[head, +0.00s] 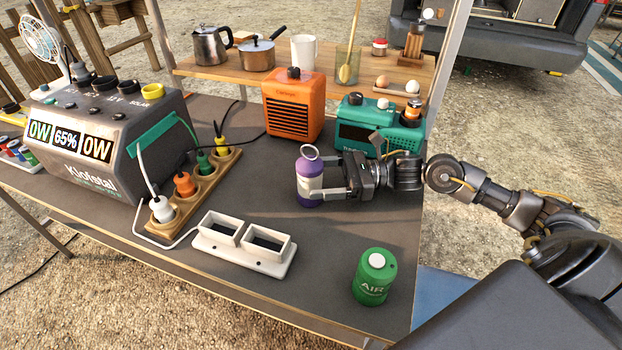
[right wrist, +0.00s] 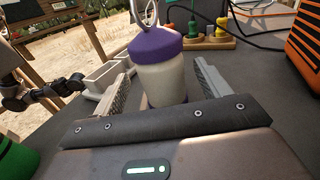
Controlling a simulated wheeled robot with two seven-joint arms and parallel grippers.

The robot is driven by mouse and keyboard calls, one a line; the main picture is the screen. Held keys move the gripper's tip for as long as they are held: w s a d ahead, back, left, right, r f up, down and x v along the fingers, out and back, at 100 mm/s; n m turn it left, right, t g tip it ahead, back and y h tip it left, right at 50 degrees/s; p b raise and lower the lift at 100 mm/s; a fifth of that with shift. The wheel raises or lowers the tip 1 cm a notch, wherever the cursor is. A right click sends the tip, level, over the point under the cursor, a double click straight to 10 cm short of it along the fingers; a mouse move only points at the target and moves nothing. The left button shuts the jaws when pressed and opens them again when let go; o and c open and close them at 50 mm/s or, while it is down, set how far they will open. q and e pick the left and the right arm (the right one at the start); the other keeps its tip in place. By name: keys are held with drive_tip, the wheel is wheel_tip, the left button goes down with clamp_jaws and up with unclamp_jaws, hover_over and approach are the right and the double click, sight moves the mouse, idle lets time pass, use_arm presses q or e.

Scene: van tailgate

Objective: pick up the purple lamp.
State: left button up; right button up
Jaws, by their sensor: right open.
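The purple lamp (head: 309,168) has a purple cap with a wire ring on top, a pale body and a purple base. It stands upright on the dark table, left of my right arm. My right gripper (head: 318,180) is open, with one finger on each side of the lamp. In the right wrist view the lamp (right wrist: 165,75) stands between the open fingers (right wrist: 162,78), with a small gap on both sides. A dark arm, apparently my left (right wrist: 35,92), shows at the left of that view; its jaws are too small to read.
An orange heater (head: 292,105) and a teal radio (head: 375,128) stand behind the lamp. A white two-socket holder (head: 243,262) lies front left and a green AIR can (head: 374,278) front right. A wooden plug strip (head: 205,185) and a power station (head: 100,140) fill the left.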

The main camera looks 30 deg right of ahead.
sight(302, 178)
drive_tip(key=x, duration=0.4)
drive_tip(key=shift+w+f+p, duration=0.1)
drive_tip(key=shift+p, duration=0.2)
drive_tip(key=shift+d, duration=0.1)
drive_tip(key=c, duration=1.2)
use_arm(q)
wheel_tip(302, 178, down, 2)
drive_tip(key=shift+f, duration=0.25)
